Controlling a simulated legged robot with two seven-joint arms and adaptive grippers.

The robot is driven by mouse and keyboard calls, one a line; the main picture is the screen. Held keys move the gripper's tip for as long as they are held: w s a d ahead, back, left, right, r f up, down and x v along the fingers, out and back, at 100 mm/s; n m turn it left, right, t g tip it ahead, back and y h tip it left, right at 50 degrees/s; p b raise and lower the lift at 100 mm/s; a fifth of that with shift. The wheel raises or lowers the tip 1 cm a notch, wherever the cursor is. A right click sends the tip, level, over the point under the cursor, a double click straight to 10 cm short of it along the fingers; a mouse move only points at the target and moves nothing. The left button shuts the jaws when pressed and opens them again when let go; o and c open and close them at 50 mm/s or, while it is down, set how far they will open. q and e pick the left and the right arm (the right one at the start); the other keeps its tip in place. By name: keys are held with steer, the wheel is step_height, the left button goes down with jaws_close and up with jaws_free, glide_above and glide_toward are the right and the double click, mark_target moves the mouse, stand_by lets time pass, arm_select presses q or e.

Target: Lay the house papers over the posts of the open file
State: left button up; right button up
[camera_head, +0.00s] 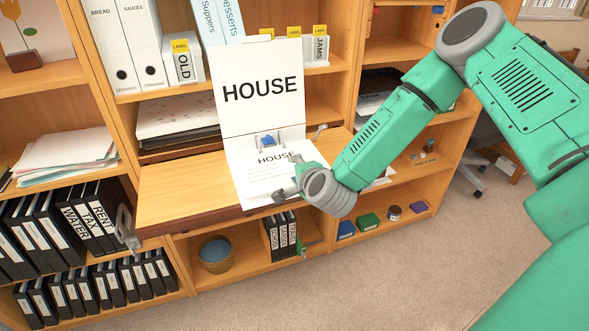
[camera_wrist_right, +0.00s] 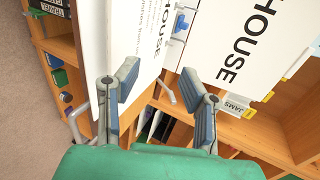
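The open file's white cover (camera_head: 259,90), marked HOUSE, stands tilted up at the back of the shelf board. A blue piece with metal posts (camera_head: 267,140) sits at its base; it also shows in the right wrist view (camera_wrist_right: 181,27). The white house papers (camera_head: 262,180) lie flat in front of the posts; the sheet also shows in the wrist view (camera_wrist_right: 125,35). I cannot tell whether the posts pass through the sheet. My right gripper (camera_head: 285,180) is over the sheet's right side, and in the wrist view (camera_wrist_right: 157,82) its fingers are apart and empty. My left gripper does not show.
The wooden board (camera_head: 180,190) is bare left of the file. A grey bracket (camera_head: 126,230) stands at its left end. Label boxes (camera_head: 183,62) stand above, black binders (camera_head: 85,225) at lower left. A basket (camera_head: 216,254) and small boxes sit below. Carpet is clear in front.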

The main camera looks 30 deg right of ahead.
steer(key=shift+p+v, duration=0.35)
steer(key=shift+v, duration=0.75)
steer(key=shift+p+v, duration=0.5)
steer(key=shift+v, duration=0.8)
steer(key=shift+p+v, duration=0.45)
steer(key=shift+v, duration=0.8)
steer(key=p+v, duration=0.1)
steer(key=v, duration=0.3)
